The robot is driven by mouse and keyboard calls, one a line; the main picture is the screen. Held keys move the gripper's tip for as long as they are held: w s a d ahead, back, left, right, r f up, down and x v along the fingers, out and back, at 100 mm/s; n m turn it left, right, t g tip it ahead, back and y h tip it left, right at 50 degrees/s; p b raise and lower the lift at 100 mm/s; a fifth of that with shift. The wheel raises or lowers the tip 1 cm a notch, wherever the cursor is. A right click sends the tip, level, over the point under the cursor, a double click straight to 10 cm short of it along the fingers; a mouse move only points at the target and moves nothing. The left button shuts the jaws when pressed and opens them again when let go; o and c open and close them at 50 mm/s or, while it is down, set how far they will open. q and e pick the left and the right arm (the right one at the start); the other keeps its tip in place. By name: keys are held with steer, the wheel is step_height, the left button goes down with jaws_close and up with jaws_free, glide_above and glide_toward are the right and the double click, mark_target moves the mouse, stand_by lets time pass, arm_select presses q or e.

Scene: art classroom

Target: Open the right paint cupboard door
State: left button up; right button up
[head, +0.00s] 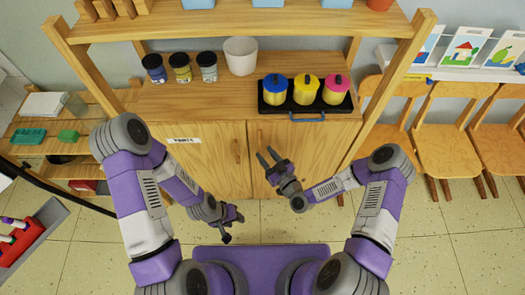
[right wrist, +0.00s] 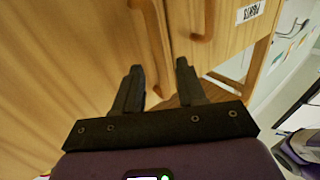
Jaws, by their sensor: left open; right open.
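The paint cupboard (head: 190,103) stands ahead with two wooden doors, both looking shut. The right door (head: 325,145) is plain wood; the left door (head: 208,168) bears a PAINTS label. In the right wrist view, turned over, the right door (right wrist: 60,50) is at the left, with its curved wooden handle (right wrist: 150,28) beyond the fingertips. The left door's handle (right wrist: 203,22) is beside it. My right gripper (head: 267,158) is open and empty before the right door near the seam; its fingers (right wrist: 159,70) point at the handle area without holding it. My left gripper (head: 234,224) is open, low before the left door.
On the cupboard top are a black tray (head: 265,107) with several lidded pots, a white pot (head: 240,55) and small paint jars (head: 181,68). Wooden chairs (head: 440,125) stand to the right, a shelf (head: 90,120) to the left. Tiled floor is clear before the doors.

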steer(key=x, duration=0.2)
steer(key=shift+w+a, duration=0.15)
steer(key=shift+w, duration=0.1)
jaws_close()
